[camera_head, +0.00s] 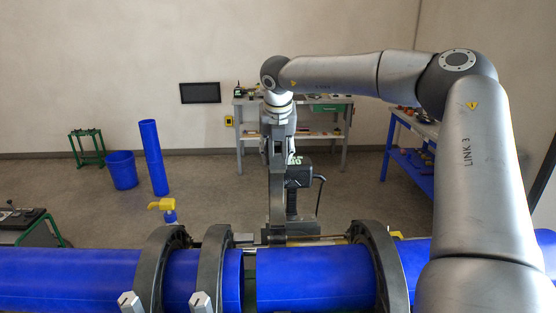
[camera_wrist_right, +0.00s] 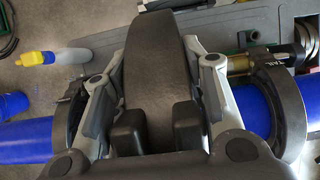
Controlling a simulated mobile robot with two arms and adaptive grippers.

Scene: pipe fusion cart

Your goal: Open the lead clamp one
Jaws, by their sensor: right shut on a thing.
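My right gripper (camera_wrist_right: 157,80) is shut on a dark, curved clamp part (camera_wrist_right: 158,45), with one finger on each side of it. This looks like the upper half of lead clamp one, but I cannot read a label on it. In the head view my right arm comes in from the right, and the right gripper (camera_head: 278,205) points down just behind the blue pipe (camera_head: 310,280). The fingertip contact and the clamp's hinge are hidden. My left gripper is not in view.
Closed dark clamps ring the pipe at left (camera_head: 155,265), beside it (camera_head: 211,265), and at right (camera_head: 382,265). A yellow-topped bottle (camera_head: 169,215) stands behind the pipe. A workbench (camera_head: 338,150) is at the back and a blue table (camera_head: 408,163) at right. Open floor lies between.

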